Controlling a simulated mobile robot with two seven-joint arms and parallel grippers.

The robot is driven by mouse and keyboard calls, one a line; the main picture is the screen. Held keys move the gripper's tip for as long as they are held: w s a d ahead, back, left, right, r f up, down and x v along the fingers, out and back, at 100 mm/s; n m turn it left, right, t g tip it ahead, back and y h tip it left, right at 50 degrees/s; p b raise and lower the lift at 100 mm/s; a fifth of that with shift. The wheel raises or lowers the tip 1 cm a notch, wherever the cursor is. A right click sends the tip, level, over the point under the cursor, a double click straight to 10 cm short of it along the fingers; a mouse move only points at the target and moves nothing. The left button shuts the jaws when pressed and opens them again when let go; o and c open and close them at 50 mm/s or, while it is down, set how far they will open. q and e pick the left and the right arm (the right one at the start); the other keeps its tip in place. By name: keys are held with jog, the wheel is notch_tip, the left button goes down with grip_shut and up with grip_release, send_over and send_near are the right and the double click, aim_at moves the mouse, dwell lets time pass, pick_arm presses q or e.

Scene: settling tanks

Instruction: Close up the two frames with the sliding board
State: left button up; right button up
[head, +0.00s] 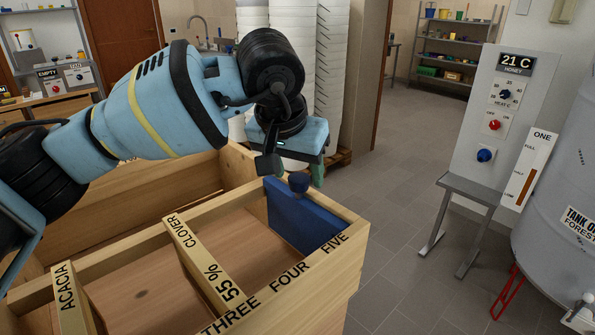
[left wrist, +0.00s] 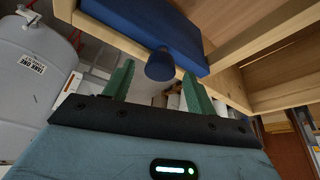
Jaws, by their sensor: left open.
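The blue sliding board (head: 300,222) stands across the right end of a wooden box, with its round blue knob (head: 299,182) on top. The two frames show as wooden top bars: one marked ACACIA (head: 68,298) at the left, one marked 55% CLOVER (head: 203,262) nearer the middle. A wide gap lies between the clover bar and the board. My left gripper (head: 292,170) is open just over the knob. In the left wrist view, the knob (left wrist: 160,66) shows between the green fingertips (left wrist: 158,72), with space on both sides. My right gripper is not in view.
The box rim (head: 345,226) carries the words THREE, FOUR and FIVE. A grey control panel (head: 502,120) on a stand and a grey tank (head: 565,190) stand to the right. White stacked tubs (head: 330,60) stand behind. The tiled floor between is clear.

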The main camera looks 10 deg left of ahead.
pick_arm(q)
jog(key=shift+w+f, duration=0.2)
jog(key=shift+f, duration=0.2)
jog(key=shift+c, duration=0.3)
grip_shut()
